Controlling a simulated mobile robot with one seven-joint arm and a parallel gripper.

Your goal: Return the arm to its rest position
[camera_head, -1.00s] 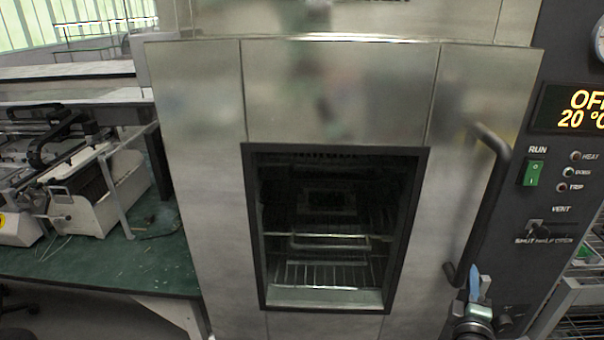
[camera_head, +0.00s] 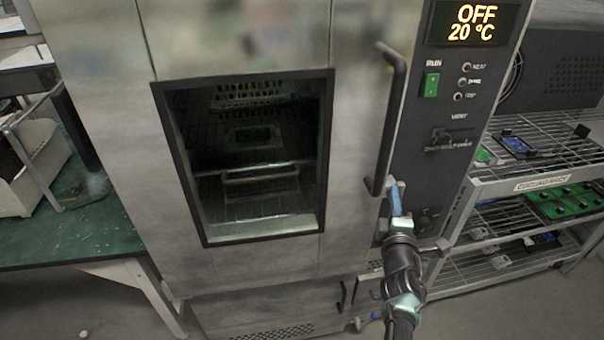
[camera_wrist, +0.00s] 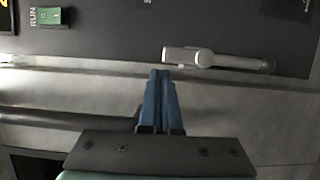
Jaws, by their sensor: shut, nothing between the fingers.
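My gripper (camera_head: 396,198) is in front of the oven's right side, just below the lower end of the door handle (camera_head: 390,120) in the head view. In the wrist view its two blue fingers (camera_wrist: 161,78) are together and empty. The steel oven door (camera_head: 270,265) is closed, with a dark window (camera_head: 250,225) showing wire racks inside. The wrist view shows a light grey lever (camera_wrist: 215,58) beyond the fingertips. I cannot tell the exact gap between the fingers and the panel.
The control panel (camera_head: 462,95) has a green RUN switch (camera_head: 432,84) and an "OFF 20 °C" display (camera_head: 475,24). A wire shelf rack (camera_head: 545,165) with trays stands at the right. A green-topped bench (camera_head: 90,225) is at the left. Some grey floor shows below.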

